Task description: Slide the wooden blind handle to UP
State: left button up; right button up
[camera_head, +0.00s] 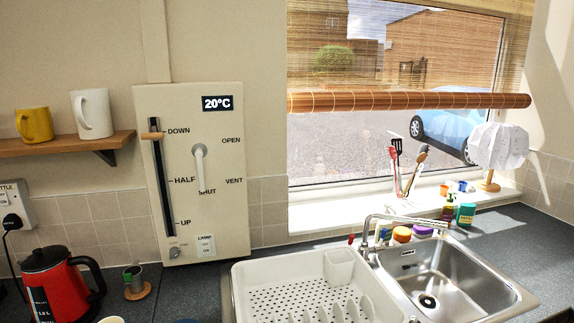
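The wooden blind handle (152,136) sits near the top of a dark vertical slot (163,190) on a cream wall panel (221,221), beside the DOWN label. HALF is marked at mid-slot and UP near the bottom. The rolled bamboo blind (410,101) hangs partway down the window, its lower roll level across the glass. A white vent lever (199,165) on the same panel points down, its lower end by SHUT. Neither of my grippers shows in the head view.
A shelf (65,144) with a yellow mug (35,124) and white mug (92,114) is left of the panel. Below stand a red kettle (60,285) and a small pot on a coaster (138,291). A white dish rack (245,275) and steel sink (475,285) are at right.

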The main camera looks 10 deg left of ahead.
aim_at(155, 135)
jog(key=u, duration=1.25)
